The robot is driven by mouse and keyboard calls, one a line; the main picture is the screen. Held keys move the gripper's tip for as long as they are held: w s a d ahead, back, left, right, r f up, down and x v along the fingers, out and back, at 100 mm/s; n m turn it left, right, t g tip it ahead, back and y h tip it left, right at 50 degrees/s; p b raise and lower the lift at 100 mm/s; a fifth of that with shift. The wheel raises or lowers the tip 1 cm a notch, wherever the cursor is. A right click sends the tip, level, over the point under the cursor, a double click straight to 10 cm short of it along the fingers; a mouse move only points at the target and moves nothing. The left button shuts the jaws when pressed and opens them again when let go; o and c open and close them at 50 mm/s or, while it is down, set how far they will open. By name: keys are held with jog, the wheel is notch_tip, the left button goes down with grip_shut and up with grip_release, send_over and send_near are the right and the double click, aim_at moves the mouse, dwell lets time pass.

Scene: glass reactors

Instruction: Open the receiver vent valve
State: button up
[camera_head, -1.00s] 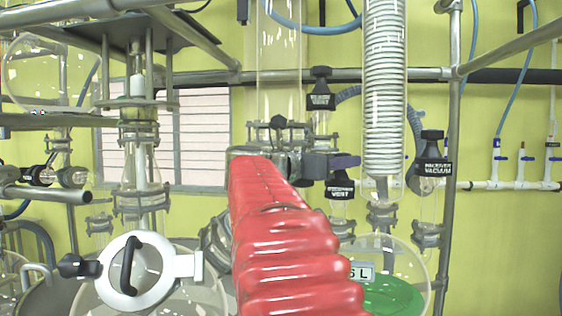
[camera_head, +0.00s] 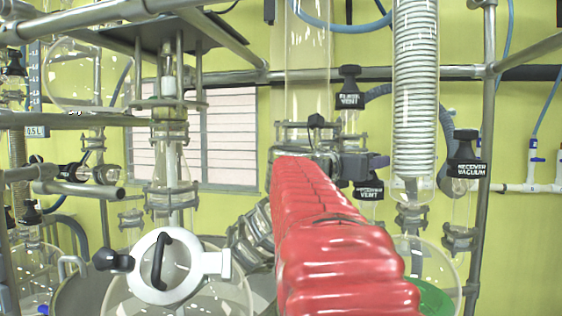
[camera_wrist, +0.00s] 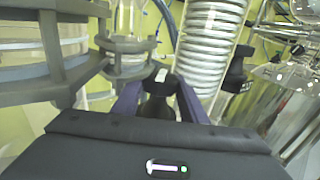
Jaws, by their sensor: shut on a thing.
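The receiver vent valve has a black labelled knob (camera_head: 369,191) on glass tubing, to the right of my red arm in the head view. My gripper (camera_head: 376,164), dark with purple fingers, is at the top of this knob and partly covers it. In the wrist view the purple fingers (camera_wrist: 158,104) stand on both sides of a black knob (camera_wrist: 157,84) and are shut on it. The knob's lower part is hidden by the gripper body in that view. I cannot tell how far the valve is turned.
The black flask vent knob (camera_head: 348,97) is just above my gripper. A coiled glass condenser (camera_head: 415,95) and the receiver vacuum knob (camera_head: 466,160) stand to the right. Metal rails and posts (camera_head: 485,150) frame the glassware closely. A round glass vessel lies below.

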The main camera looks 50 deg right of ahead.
jog(key=shift+s+n+t, duration=0.15)
jog(key=shift+n+t, duration=1.15)
jog(key=shift+t, duration=0.7)
jog(key=shift+n+t+y, duration=0.4)
jog(key=shift+n+t, duration=0.6)
jog(key=shift+t, duration=0.5)
jog(key=o, duration=0.8)
jog(key=shift+w+m+g+h, duration=0.25)
jog(key=shift+m+g, duration=0.55)
jog(key=shift+g, duration=0.4)
jog(key=shift+m+g, duration=1.4)
jog(key=shift+g, duration=0.8)
